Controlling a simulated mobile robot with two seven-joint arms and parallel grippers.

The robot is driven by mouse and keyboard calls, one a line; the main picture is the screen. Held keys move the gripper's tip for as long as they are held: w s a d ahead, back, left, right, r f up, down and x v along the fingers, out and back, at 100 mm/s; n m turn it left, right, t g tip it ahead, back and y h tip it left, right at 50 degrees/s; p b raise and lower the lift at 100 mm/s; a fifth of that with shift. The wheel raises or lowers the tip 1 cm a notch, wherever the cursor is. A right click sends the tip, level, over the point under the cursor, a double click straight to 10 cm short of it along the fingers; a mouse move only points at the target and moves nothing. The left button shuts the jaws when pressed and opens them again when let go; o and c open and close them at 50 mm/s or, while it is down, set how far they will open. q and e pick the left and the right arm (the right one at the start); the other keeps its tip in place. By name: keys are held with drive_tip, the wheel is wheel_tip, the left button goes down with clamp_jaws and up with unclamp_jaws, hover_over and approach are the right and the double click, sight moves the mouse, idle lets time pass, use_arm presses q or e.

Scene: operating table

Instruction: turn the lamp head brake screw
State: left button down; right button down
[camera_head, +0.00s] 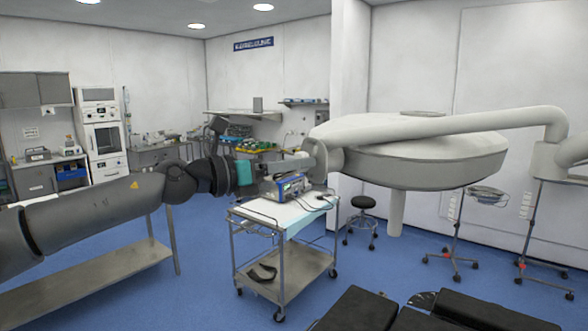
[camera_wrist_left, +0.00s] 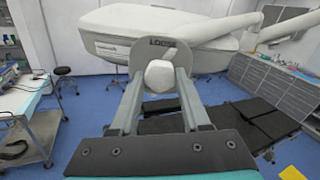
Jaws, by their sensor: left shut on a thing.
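The surgical lamp head (camera_head: 420,158) is a large white disc hanging from a white arm (camera_head: 450,124) at the right of the head view. It also shows at the top of the left wrist view (camera_wrist_left: 180,22). The brake screw (camera_wrist_left: 160,77) is a pale, faceted knob in front of a grey plate (camera_wrist_left: 155,50) marked "LOOSE". My left gripper (camera_wrist_left: 160,84) has its two fingers on either side of the knob and is shut on it. In the head view the left gripper (camera_head: 312,160) reaches the lamp's left side, where the knob is hard to make out. My right gripper is not in view.
A wheeled cart (camera_head: 275,230) with a blue device (camera_head: 291,186) stands below my left gripper. A black stool (camera_head: 362,204) and wheeled stands are behind and to the right. The black operating table (camera_head: 450,315) is at the bottom front. Blue floor between them is clear.

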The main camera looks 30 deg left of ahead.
use_arm(q)
drive_tip(key=shift+m+b, duration=0.65)
drive_tip(key=shift+m, duration=1.25)
drive_tip(key=shift+c, duration=1.8)
unclamp_jaws()
drive_tip(key=b+v, duration=1.5)
drive_tip(key=b, duration=0.3)
